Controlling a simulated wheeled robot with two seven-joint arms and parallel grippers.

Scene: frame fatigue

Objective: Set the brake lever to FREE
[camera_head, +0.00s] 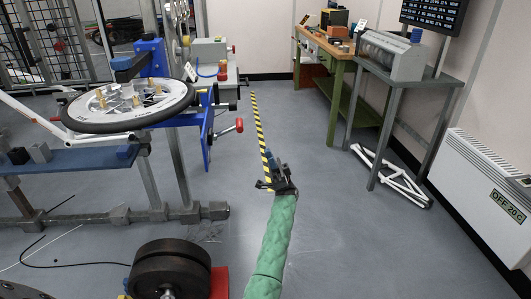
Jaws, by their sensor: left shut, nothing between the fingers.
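A lever with a red grip (228,129) sticks out to the right from a blue bracket (206,130) beside the wheel rig. I can read no FREE mark near it, so I cannot tell whether it is the brake lever or how it is set. My left gripper (271,165), at the end of a green-sleeved arm, is shut and empty above the floor. In the picture it is right of and below the red grip, apart from it. My right gripper is not in view.
A spoked wheel (130,104) lies flat on the rig at left. Black weight discs (170,268) stand at the bottom. A workbench (339,48), a grey machine (392,55) on a stand and a white heater (480,180) line the right.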

